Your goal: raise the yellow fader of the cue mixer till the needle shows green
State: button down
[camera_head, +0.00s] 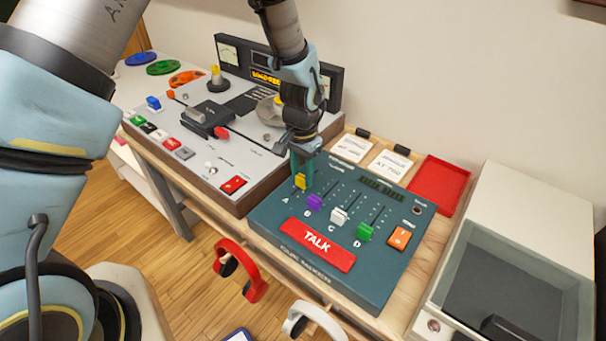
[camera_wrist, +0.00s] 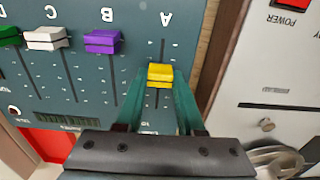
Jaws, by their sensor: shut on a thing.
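The cue mixer (camera_head: 284,226) is a teal panel with a row of faders in slots lettered A to D. Its yellow fader (camera_head: 300,181) is at A; in the wrist view it (camera_wrist: 160,74) sits partway along its slot, farther from its letter than the other caps. My gripper (camera_head: 304,168) has its teal fingers on both sides of the yellow cap, shut on it, as the wrist view also shows (camera_wrist: 160,84). A pale meter (camera_head: 228,52) stands at the back left of the tape machine; its needle is too small to read.
Beside the yellow fader are purple (camera_head: 315,201), white (camera_head: 339,216) and green (camera_head: 364,232) caps. A red TALK bar (camera_head: 317,244) and an orange button (camera_head: 399,238) are on the mixer. The tape machine (camera_head: 200,150) stands left, a red tray (camera_head: 438,185) right.

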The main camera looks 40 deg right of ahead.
aim_at(302, 177)
jog(key=c, duration=0.5)
grip_release()
notch_tip(302, 177, up, 11)
jog(key=b, duration=0.2)
jog(key=shift+f+b, duration=0.1)
jog(key=shift+b, duration=0.2)
jog(key=w+a+r+n, duration=0.25)
jog(key=w+a, duration=0.35)
jog(key=a, duration=0.5)
jog(key=w+a+r+n, duration=0.2)
jog(key=w+a+n, duration=0.3)
jog(key=a, duration=0.5)
jog(key=a+n, duration=0.2)
jog(key=a, duration=0.4)
jog(key=s+a+n+t, duration=0.1)
jog(key=a+n, duration=0.1)
jog(key=a, duration=0.5)
jog(key=s+a+r+n, duration=0.1)
jog(key=a+n, duration=0.1)
jog(key=a, duration=0.4)
jog(key=shift+a+r+t, duration=0.1)
jog(key=shift+a+t, duration=0.2)
jog(key=shift+a, duration=0.05)
